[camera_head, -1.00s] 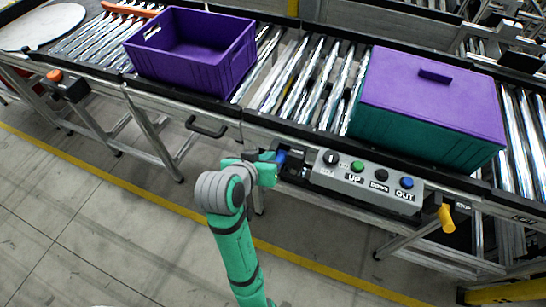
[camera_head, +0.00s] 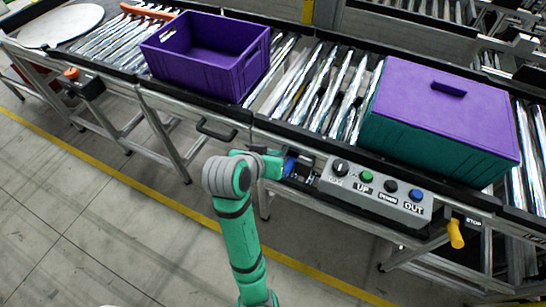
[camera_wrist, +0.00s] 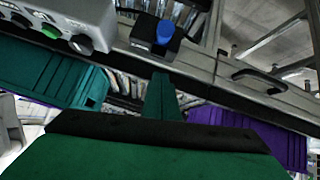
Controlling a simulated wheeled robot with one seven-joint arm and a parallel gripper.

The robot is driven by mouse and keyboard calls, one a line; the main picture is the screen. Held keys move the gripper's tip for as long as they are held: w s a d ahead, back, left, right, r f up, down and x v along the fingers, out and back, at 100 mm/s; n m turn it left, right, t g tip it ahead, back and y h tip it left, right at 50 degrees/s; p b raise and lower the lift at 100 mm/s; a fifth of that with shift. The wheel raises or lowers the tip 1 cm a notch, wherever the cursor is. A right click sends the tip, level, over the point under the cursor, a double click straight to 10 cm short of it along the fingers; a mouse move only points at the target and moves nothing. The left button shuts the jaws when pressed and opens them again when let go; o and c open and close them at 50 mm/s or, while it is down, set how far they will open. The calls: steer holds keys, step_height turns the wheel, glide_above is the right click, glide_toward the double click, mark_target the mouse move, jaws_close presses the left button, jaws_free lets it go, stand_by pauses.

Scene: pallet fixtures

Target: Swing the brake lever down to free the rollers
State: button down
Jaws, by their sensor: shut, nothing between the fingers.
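A lever with a blue grip (camera_head: 290,166) stands in a dark bracket on the conveyor's front rail, left of the button panel. In the wrist view the blue grip (camera_wrist: 165,31) sticks out of its dark block. My gripper (camera_head: 277,168) is right beside it on the left, and the arm hides part of the bracket. In the wrist view my shut, empty gripper (camera_wrist: 162,92) points toward the rail, with the grip beyond its tip. I cannot tell whether they touch. A second, yellow-orange handle (camera_head: 455,233) hangs below the rail near a STOP label.
The grey button panel (camera_head: 376,194) is just right of the blue grip. A black pull handle (camera_head: 216,131) is on the rail to the left. An open purple crate (camera_head: 205,65) and a purple-lidded teal crate (camera_head: 440,115) sit on the rollers. The floor in front is clear.

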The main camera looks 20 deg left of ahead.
steer(key=x, duration=0.6)
steer(key=shift+w+f, duration=0.15)
steer(key=shift+f, duration=0.1)
steer(key=shift+s+d+f, duration=0.2)
steer(key=shift+s+f, duration=0.5)
steer(key=shift+f, duration=0.25)
steer(key=shift+s+d+f, duration=0.15)
steer(key=shift+s+f, duration=0.15)
steer(key=shift+f, duration=0.35)
